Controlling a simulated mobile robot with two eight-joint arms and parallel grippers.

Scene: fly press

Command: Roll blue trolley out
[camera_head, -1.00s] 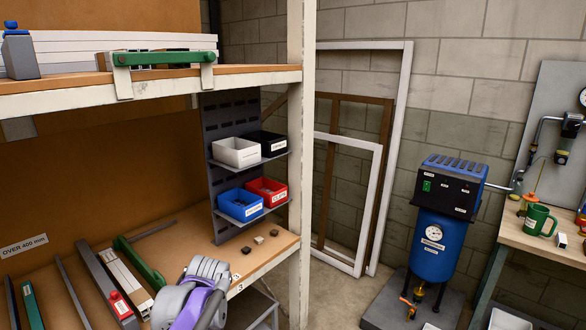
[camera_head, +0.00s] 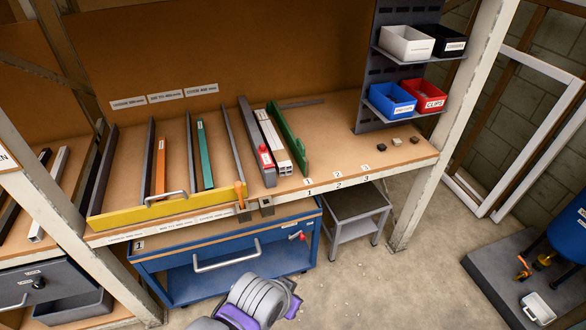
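The blue trolley (camera_head: 215,285) stands under the wooden shelf bench, with its front facing me. It has a light grey bar handle (camera_head: 226,257) across its front and a small red part (camera_head: 297,236) near its right end. My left arm comes in at the bottom middle, in front of the trolley and apart from its handle as far as I can tell. Its grey and purple link shows, but its gripper fingers are not in view. My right gripper is not in view.
A small grey step table (camera_head: 355,208) stands right of the trolley, beside a white rack post (camera_head: 450,130). A grey drawer unit (camera_head: 40,284) is at the left. The concrete floor (camera_head: 370,285) in front is clear. A dark plinth (camera_head: 500,275) stands at the right.

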